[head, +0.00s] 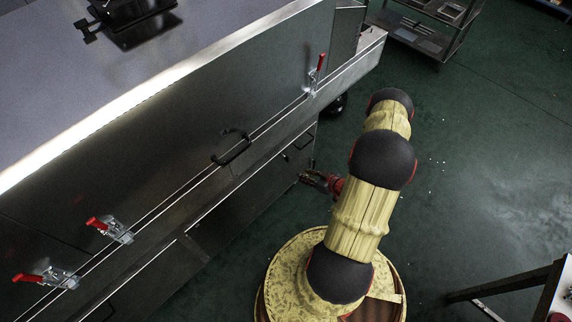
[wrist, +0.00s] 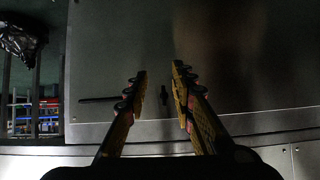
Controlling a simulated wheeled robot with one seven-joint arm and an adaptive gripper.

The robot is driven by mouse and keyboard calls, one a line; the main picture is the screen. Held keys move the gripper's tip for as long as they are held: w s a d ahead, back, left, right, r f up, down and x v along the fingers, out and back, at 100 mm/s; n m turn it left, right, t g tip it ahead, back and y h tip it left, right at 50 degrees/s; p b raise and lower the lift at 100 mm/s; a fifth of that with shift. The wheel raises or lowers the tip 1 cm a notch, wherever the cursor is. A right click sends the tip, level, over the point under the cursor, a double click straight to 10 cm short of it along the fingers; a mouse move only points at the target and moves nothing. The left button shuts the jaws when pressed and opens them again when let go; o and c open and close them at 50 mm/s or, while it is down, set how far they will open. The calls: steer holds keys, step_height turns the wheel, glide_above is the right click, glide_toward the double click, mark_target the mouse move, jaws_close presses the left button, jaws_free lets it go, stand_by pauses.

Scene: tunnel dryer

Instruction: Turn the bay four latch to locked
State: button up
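Three toggle latches with red handles sit along the front edge of the dryer (head: 190,110) in the head view: one latch (head: 315,75) at the far end with its handle pointing up, and two latches (head: 112,230) (head: 50,278) at the near left with handles tilted to the left. No bay numbers are readable, so I cannot tell which is bay four. My gripper (head: 308,180) is low beside the dryer's front, below the latch line and apart from the latches. In the wrist view my gripper (wrist: 160,70) is open and empty, facing a grey metal panel (wrist: 110,60).
A black pull handle (head: 231,148) sticks out from the dryer front between the latches. A metal rack (head: 435,28) stands at the back right. A table (head: 540,290) is at the lower right. Green floor (head: 480,150) between them is mostly clear.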

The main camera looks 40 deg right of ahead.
steer(key=w+r+t, duration=0.2)
steer(key=w+r, duration=0.1)
steer(key=r, duration=0.2)
steer(key=b+x, duration=0.2)
steer(key=x, duration=0.5)
steer(key=shift+w+a+n+b, duration=0.2)
steer(key=shift+w+n+b, duration=0.1)
steer(key=shift+w+b, duration=0.1)
steer(key=c, duration=0.3)
jaws_close()
